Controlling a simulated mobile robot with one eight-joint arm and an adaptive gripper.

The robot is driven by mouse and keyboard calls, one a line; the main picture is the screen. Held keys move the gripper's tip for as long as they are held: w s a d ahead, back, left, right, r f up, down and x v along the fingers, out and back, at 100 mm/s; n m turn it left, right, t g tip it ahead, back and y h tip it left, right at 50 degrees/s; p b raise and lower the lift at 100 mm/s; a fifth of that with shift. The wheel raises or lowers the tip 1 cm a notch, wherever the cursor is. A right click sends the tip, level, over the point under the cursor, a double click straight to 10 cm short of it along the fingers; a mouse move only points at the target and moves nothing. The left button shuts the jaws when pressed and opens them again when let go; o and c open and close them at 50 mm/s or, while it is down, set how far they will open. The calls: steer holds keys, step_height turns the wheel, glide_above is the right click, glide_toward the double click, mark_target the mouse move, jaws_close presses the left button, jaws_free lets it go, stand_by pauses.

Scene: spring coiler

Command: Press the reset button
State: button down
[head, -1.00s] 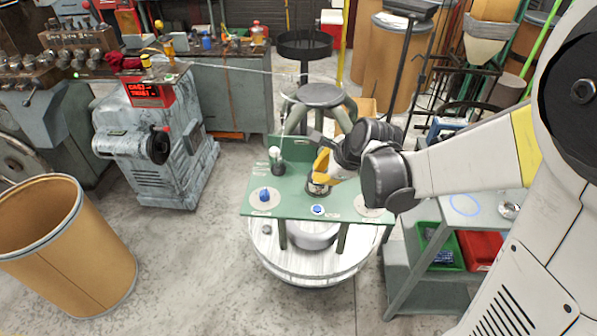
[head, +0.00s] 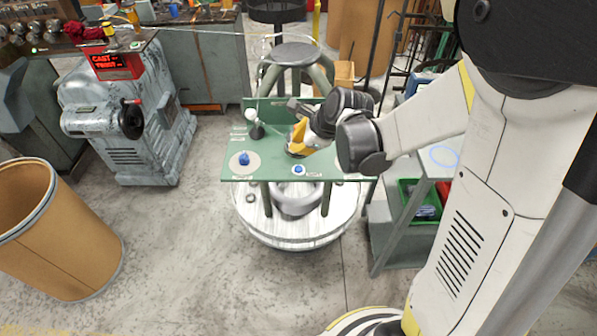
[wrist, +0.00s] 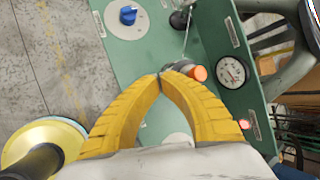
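A green panel (head: 270,172) stands over a round white base. Near its front edge is a small blue button (head: 298,169) in a white ring, with a label too small to read; I cannot tell whether it is the reset button. A blue knob (head: 244,158) sits on a pale disc to its left and also shows in the wrist view (wrist: 128,15). My gripper (head: 294,150) hangs over the panel just behind the blue button. In the wrist view its yellow fingers (wrist: 161,76) meet at the tips, with nothing seen held. An orange-ended part (wrist: 198,73) lies just beyond them.
A gauge (wrist: 232,71) and a small red light (wrist: 244,124) are on the panel's upright back. A ball-topped lever (head: 253,119) stands at the panel's back left. A grey stool (head: 293,54) is behind, a cart with a green bin (head: 424,200) at right.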

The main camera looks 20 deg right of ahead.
mark_target(292, 163)
step_height(292, 163, down, 6)
steer(key=b, duration=0.4)
stand_by(1.2)
steer(key=shift+f+b, duration=0.35)
steer(key=shift+b, duration=0.15)
steer(key=shift+f+b, duration=0.4)
stand_by(0.4)
steer(key=shift+r, duration=0.1)
steer(key=shift+r+p, duration=0.65)
steer(key=shift+r, duration=0.1)
step_height(292, 163, up, 5)
steer(key=p, duration=0.4)
